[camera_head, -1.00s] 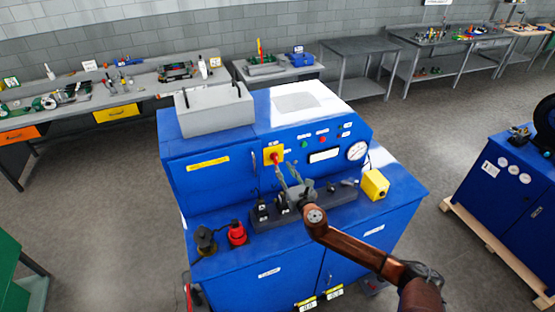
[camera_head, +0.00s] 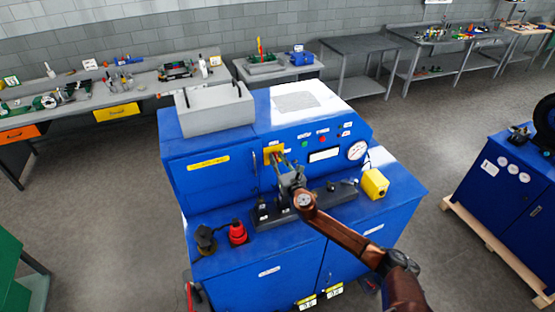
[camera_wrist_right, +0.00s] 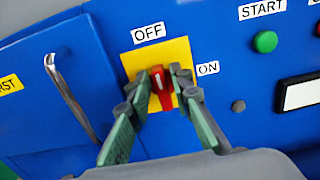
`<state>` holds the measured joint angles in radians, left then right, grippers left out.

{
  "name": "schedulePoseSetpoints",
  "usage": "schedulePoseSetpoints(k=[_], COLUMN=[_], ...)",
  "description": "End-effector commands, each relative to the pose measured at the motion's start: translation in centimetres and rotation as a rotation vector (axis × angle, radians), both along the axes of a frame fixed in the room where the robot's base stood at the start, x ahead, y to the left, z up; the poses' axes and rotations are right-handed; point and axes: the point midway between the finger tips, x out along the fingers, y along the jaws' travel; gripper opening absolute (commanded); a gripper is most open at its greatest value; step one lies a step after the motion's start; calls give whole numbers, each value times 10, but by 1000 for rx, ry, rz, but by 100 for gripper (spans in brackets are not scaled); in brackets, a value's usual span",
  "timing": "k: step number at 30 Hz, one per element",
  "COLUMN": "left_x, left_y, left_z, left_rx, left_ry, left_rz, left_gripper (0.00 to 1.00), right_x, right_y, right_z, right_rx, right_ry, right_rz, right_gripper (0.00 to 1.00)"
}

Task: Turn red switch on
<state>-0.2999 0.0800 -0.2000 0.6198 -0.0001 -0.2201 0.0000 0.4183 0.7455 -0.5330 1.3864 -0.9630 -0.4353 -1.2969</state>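The red switch (camera_wrist_right: 161,88) sits on a yellow plate (camera_wrist_right: 179,53) on the blue machine's front panel. In the wrist view its handle stands nearly upright, its upper end toward the OFF label (camera_wrist_right: 149,33); the ON label (camera_wrist_right: 208,68) is to its right. My right gripper (camera_wrist_right: 162,82) has one finger on each side of the handle, with narrow gaps; I cannot tell if either finger touches. In the head view the right gripper (camera_head: 277,158) reaches to the yellow plate (camera_head: 268,149) and mostly hides the switch. My left gripper is not in view.
A green START button (camera_wrist_right: 265,41) and a black-framed window (camera_wrist_right: 300,93) are right of the switch. A metal handle (camera_wrist_right: 70,97) is to its left.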

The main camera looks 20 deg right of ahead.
Motion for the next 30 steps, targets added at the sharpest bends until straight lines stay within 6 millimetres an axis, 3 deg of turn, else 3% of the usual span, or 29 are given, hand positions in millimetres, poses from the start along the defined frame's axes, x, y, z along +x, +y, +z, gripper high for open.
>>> schedulePoseSetpoints(k=[8,20,30], left_x=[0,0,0], left_y=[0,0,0], left_z=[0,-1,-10], left_rx=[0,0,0], left_ry=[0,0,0], left_rz=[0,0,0], left_gripper=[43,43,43], right_x=[0,0,0], right_y=[0,0,-2], right_z=[0,0,-2], right_rx=[0,14,178], right_ry=[0,-1,-10], right_rz=[0,-1,-1], right_gripper=[0,0,0])
